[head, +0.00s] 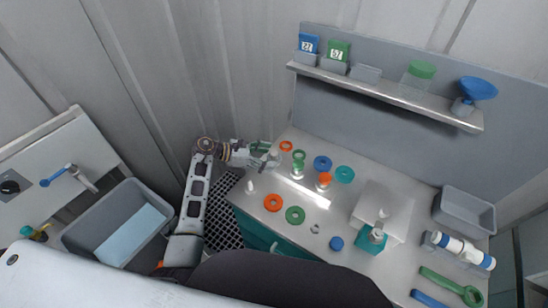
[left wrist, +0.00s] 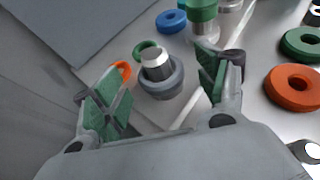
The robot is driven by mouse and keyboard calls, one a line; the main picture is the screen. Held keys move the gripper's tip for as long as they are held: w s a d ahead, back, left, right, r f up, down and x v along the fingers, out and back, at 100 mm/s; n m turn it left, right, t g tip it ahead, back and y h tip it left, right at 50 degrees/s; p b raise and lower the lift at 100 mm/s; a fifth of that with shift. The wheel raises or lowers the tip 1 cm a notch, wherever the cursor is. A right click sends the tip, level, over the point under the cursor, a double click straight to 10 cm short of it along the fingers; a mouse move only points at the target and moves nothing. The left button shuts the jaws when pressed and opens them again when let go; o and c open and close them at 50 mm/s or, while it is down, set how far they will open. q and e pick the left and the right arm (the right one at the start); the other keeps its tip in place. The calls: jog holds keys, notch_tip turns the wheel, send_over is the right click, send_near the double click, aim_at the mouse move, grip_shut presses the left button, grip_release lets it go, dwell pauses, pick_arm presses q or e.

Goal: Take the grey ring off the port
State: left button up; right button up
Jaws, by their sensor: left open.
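In the left wrist view a metal port (left wrist: 155,55) stands upright with the grey ring (left wrist: 162,86) around its lower part. My left gripper (left wrist: 158,92) is open and empty. Its green-padded fingers are on either side of the port and ring, with visible gaps. My right gripper is in neither view.
An orange ring (head: 273,202) and a green ring (head: 295,215) lie near the front edge. A green-ringed port (head: 298,169), a blue ring (head: 322,162) and an orange-topped port (head: 324,181) stand close to the right. A white peg (head: 250,187) is in front.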

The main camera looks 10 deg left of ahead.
pick_arm(q)
jog(key=shift+d, duration=0.15)
jog(key=shift+f, duration=0.1)
jog(key=shift+c, duration=0.2)
jog(key=c, duration=0.8)
